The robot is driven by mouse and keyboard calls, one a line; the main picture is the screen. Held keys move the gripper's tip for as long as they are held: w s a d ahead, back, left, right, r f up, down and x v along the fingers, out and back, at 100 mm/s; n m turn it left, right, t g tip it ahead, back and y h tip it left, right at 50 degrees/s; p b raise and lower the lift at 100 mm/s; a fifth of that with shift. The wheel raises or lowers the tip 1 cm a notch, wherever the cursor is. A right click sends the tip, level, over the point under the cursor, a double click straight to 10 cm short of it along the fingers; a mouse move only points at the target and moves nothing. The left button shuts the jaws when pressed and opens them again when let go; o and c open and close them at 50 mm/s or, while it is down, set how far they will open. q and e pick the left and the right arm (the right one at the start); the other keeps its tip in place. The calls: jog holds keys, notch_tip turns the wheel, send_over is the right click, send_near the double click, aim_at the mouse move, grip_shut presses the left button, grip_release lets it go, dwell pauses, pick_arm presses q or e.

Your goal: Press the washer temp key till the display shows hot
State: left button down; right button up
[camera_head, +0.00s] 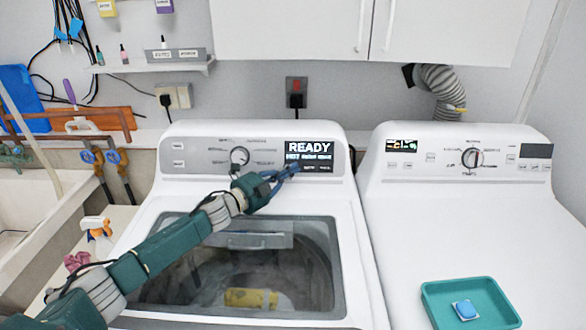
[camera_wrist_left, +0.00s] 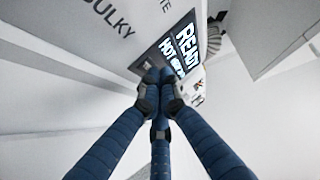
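The white washer (camera_head: 180,215) stands at the left with a grey control panel. Its black display (camera_head: 310,150) reads "READY", with "HOT" and smaller blurred words below; the same display shows in the left wrist view (camera_wrist_left: 181,45). Small keys (camera_head: 317,168) sit under the display, their labels too small to read. My left gripper (camera_head: 294,168) is at the display's lower left, its blue fingers drawn together and empty. In the left wrist view the fingertips (camera_wrist_left: 158,76) meet over the display's lower edge and hide part of the panel. Contact cannot be told. My right gripper is out of view.
A dial (camera_head: 239,156) sits left of the display. A second white machine (camera_head: 460,225) stands at the right, with a teal tray (camera_head: 435,308) holding a blue item (camera_head: 465,309). Cabinets (camera_head: 290,30) and a small shelf (camera_head: 155,67) hang above. A spray bottle (camera_head: 97,228) stands at the left.

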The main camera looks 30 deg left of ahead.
pick_arm(q)
jog(key=shift+s+d+r+p, duration=0.3)
jog(key=shift+s+p, duration=0.2)
jog(key=shift+s, duration=0.1)
jog(key=s+p, duration=0.1)
jog(key=s+d+r+p, duration=0.1)
jog(key=s+d+p, duration=0.1)
jog(key=s, duration=0.1)
jog(key=shift+s+r, duration=0.1)
jog(key=shift+r, duration=0.25)
dwell(0.9)
